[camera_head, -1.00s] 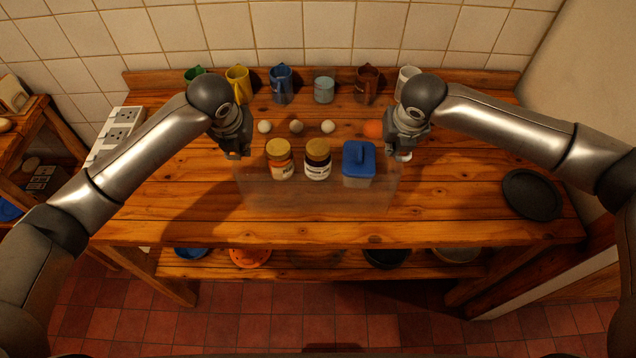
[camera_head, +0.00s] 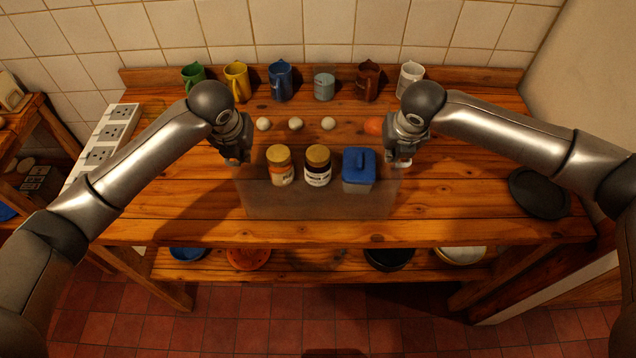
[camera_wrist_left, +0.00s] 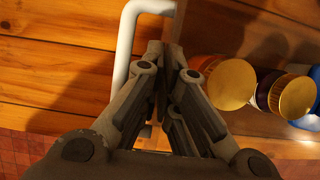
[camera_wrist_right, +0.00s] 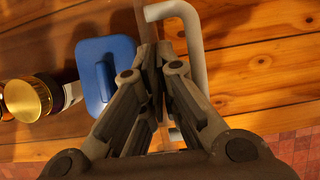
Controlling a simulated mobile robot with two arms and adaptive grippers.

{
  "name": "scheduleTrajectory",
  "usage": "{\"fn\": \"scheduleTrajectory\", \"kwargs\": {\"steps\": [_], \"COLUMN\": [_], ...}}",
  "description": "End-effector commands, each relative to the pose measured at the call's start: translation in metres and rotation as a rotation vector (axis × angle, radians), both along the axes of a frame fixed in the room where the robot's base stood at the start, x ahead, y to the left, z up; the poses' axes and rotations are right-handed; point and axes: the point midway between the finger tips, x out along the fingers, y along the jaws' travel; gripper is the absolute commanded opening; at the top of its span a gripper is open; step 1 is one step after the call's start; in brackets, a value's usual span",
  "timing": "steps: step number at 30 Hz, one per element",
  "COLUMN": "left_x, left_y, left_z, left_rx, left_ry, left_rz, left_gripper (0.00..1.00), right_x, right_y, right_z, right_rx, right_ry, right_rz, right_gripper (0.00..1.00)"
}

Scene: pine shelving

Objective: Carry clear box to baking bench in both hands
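The clear box (camera_head: 312,206) is see-through and faint in the head view, over the front middle of the wooden bench (camera_head: 460,215). In it stand two gold-lidded jars (camera_head: 280,172) (camera_head: 318,172) and a blue-lidded container (camera_head: 358,170). My left gripper (camera_head: 236,160) is at its left end and my right gripper (camera_head: 399,160) at its right end. In the wrist views, each pair of fingers looks closed on the box's end wall, beside a white handle (camera_wrist_left: 124,50) (camera_wrist_right: 194,45). I cannot tell whether the box's bottom touches the bench.
Several mugs (camera_head: 281,80) line the back of the bench. Pale eggs (camera_head: 296,124) and an orange ball-like thing (camera_head: 373,126) lie just behind the box. A dark pan (camera_head: 540,193) is at right, a socket strip (camera_head: 103,145) at left. Dishes fill the lower shelf.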

Motion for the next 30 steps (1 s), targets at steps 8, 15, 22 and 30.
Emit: {"fn": "scheduleTrajectory", "kwargs": {"steps": [8,15,22,30], "left_x": [0.0,0.001,-0.001,-0.016], "left_y": [0.002,0.003,0.005,0.003], "left_z": [-0.007,-0.006,0.001,0.038], "left_rx": [0.004,0.006,0.008,0.004], "left_ry": [0.0,0.0,-0.003,-0.005], "left_rz": [0.004,0.006,0.007,0.003], "left_gripper": [0.15,0.27,0.27,0.27], "right_x": [0.0,0.0,0.001,0.001], "right_y": [-0.003,-0.004,-0.005,-0.006], "right_z": [-0.007,-0.007,-0.007,-0.007], "right_rx": [-0.004,-0.006,-0.01,-0.009], "right_ry": [0.001,0.001,0.0,0.001], "right_rz": [-0.004,-0.006,-0.008,-0.009], "right_gripper": [0.15,0.27,0.27,0.27]}}
